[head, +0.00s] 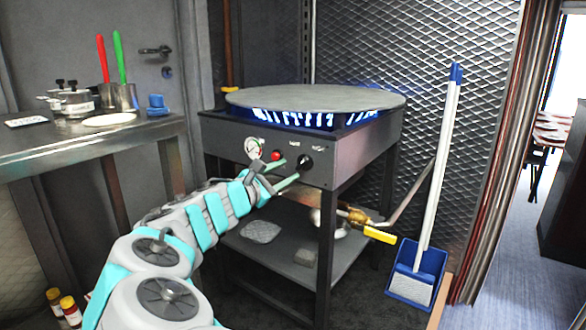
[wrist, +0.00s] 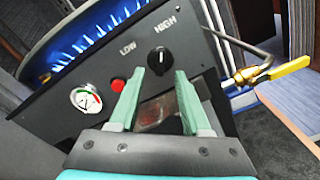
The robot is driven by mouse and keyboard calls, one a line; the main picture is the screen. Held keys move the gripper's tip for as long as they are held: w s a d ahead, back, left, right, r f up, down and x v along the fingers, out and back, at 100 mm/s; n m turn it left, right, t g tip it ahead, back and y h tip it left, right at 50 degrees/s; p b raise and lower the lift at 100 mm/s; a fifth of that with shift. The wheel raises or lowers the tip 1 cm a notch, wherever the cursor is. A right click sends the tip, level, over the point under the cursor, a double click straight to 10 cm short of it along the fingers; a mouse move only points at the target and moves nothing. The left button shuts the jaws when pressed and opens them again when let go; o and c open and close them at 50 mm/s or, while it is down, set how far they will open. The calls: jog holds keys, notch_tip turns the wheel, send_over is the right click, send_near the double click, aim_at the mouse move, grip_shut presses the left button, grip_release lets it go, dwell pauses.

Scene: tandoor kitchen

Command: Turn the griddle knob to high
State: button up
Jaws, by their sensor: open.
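The round griddle (head: 315,98) sits on a dark metal stand, with blue flames lit under its plate. Its black knob (head: 304,162) is on the front panel (head: 230,140), right of a red button. In the wrist view the knob (wrist: 159,60) shows a small white mark near its top, with LOW at its left and HIGH above it. My gripper (head: 283,174) is open in front of the panel. In the wrist view its two green fingers (wrist: 160,73) point at the knob from below, with nothing between them; I cannot tell whether they touch it.
A pressure gauge (wrist: 86,99) and the red button (wrist: 118,85) are left of the knob. A yellow-handled gas valve (head: 379,235) sticks out at the right. A blue dustpan (head: 416,272) with a long handle stands further right. A steel table (head: 80,145) is at left.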

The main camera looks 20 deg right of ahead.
jog(key=shift+v, duration=1.1)
